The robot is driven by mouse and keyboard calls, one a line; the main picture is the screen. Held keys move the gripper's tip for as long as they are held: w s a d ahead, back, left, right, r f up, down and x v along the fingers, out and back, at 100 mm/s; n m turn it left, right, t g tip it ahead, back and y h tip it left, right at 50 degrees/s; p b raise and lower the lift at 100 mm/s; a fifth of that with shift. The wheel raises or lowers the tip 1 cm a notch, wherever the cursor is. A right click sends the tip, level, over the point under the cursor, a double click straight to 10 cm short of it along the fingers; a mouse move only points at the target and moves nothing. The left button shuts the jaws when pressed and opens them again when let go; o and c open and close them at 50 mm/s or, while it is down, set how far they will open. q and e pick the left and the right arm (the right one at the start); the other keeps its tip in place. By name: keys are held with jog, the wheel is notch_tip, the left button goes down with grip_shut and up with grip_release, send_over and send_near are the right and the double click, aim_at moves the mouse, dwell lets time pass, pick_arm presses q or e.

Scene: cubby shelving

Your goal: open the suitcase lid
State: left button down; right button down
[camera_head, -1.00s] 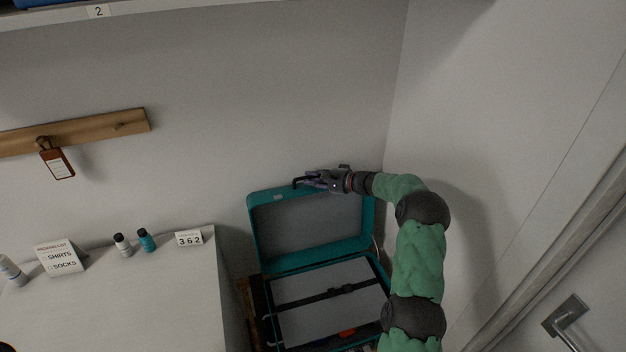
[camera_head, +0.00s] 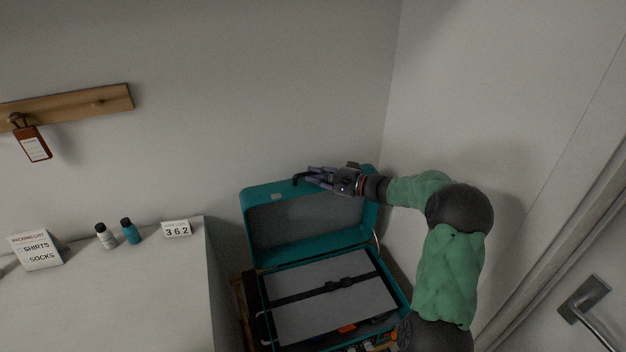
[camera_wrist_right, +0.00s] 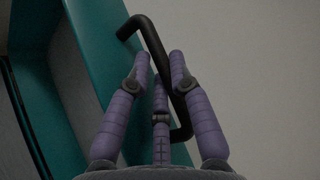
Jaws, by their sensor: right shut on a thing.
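The teal suitcase (camera_head: 262,313) stands open on a low wooden rack in the corner. Its lid (camera_head: 257,252) is raised on the far side, with a grey lining facing me. My right gripper (camera_head: 306,176) is at the lid's top edge. It is shut on the black handle (camera_wrist_right: 157,50), which passes between its purple fingers in the right wrist view (camera_wrist_right: 168,85). The lid's teal edge (camera_wrist_right: 103,48) runs along the left of that view. A grey panel with a black strap (camera_head: 330,288) lies in the base. My left gripper is not in view.
A white cabinet (camera_head: 150,295) stands left of the suitcase. On it are a packing list card (camera_head: 36,250), two small bottles (camera_head: 118,233) and a number block (camera_head: 177,229). Walls close in behind and right. A door handle (camera_head: 585,300) is at right.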

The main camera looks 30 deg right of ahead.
jog(key=s+b, duration=0.1)
jog(key=s, duration=0.1)
jog(key=s+a+b, duration=0.1)
jog(key=s, duration=0.2)
jog(key=shift+s+a+f, duration=0.1)
jog(key=shift+s+f, duration=0.05)
jog(key=c, duration=1.4)
grip_release()
jog(key=v, duration=1.2)
